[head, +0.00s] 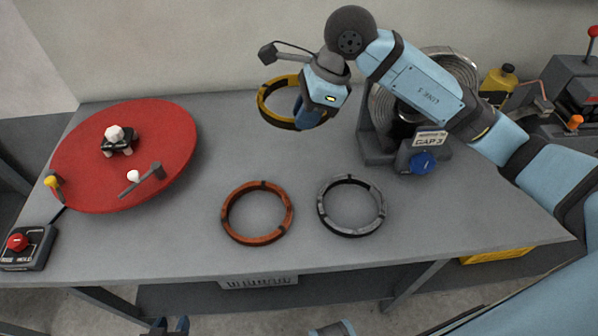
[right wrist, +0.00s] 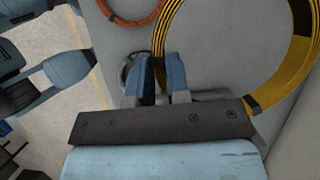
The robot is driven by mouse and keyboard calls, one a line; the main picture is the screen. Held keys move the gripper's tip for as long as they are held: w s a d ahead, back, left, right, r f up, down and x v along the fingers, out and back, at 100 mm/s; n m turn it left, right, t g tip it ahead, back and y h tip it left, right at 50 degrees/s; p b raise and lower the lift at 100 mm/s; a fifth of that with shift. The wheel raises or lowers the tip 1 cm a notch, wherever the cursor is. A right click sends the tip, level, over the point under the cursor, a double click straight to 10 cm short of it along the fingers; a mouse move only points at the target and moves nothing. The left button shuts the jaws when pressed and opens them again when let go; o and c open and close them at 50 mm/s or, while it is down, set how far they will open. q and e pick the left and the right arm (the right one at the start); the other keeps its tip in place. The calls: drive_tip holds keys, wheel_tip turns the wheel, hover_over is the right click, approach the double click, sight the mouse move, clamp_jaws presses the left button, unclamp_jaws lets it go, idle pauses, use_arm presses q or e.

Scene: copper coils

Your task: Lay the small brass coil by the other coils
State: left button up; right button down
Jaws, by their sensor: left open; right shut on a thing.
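The brass coil (head: 264,105) is a yellow ring with dark bands, shown overlapping the table's back edge and wall in the head view. My right gripper (head: 303,121) is shut on its rim, and the coil appears raised above the table. In the right wrist view, the brass coil (right wrist: 291,77) extends right from the fingers (right wrist: 160,82). A copper-orange coil (head: 229,222) and a grey coil (head: 380,211) lie flat, side by side, near the table's front. My left gripper (head: 168,326) is open at the bottom edge, mostly cut off.
A red round turntable (head: 75,180) with small items fills the table's left side. A large grey spool (head: 461,72) stands at the back right, with a label and blue knob (head: 423,162) before it. A red-button box (head: 18,242) sits at left. Grey table (head: 195,210) is bare around the coils.

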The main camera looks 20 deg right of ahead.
wheel_tip(320, 180, down, 20)
drive_tip(key=shift+r+p, duration=0.25)
drive_tip(key=shift+p, duration=0.1)
drive_tip(key=c, duration=1.1)
unclamp_jaws()
drive_tip(key=shift+f, duration=0.1)
drive_tip(key=shift+r, duration=0.2)
drive_tip(key=v, duration=1.2)
